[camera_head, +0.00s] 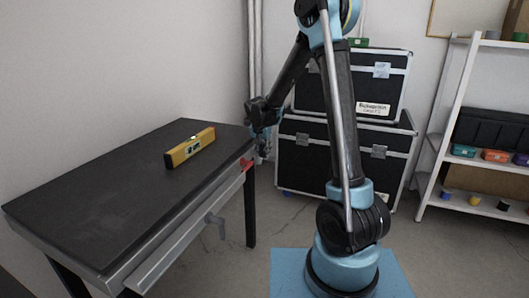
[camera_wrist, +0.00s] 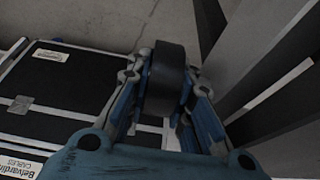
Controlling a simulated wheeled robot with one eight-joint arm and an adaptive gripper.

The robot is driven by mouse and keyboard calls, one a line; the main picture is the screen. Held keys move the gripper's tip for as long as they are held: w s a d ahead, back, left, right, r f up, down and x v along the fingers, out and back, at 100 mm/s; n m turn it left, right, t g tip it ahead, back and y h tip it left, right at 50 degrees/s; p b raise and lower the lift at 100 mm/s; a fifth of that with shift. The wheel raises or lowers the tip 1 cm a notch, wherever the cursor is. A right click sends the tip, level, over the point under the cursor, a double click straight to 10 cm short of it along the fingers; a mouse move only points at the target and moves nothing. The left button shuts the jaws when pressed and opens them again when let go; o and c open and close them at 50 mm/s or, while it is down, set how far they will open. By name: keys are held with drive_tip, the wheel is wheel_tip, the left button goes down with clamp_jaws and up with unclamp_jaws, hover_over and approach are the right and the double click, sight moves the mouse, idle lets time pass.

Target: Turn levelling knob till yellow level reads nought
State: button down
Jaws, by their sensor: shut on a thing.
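A yellow level (camera_head: 190,148) lies on the dark table top (camera_head: 110,190), towards its far right part. Its small window shows in the head view, but the reading is too small to make out. My gripper (camera_head: 262,148) is low beside the table's far right corner. In the wrist view my gripper (camera_wrist: 166,100) is shut on a black round knob (camera_wrist: 168,72), with a blue-grey finger on each side. In the head view the knob cannot be told apart from the gripper.
A red part (camera_head: 246,164) sits on the table's edge close to my gripper. A grey crank handle (camera_head: 213,222) hangs from the front rail. Black cases (camera_head: 310,150) stand behind the arm. A white shelf (camera_head: 450,120) stands at the right.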

drive_tip(key=g, duration=0.1)
drive_tip(key=g+y, duration=0.1)
drive_tip(key=g, duration=0.2)
drive_tip(key=shift+w+d+g+y, duration=0.1)
drive_tip(key=shift+w+g+y, duration=0.2)
drive_tip(key=shift+g, duration=0.1)
drive_tip(key=g+y, duration=0.1)
drive_tip(key=g, duration=0.3)
drive_tip(key=shift+f+g+y, duration=0.15)
drive_tip(key=shift+g+y, duration=0.15)
drive_tip(key=shift+y, duration=0.1)
drive_tip(key=shift+g, duration=0.3)
drive_tip(key=c, duration=1.4)
unclamp_jaws()
drive_tip(key=shift+v, duration=3.7)
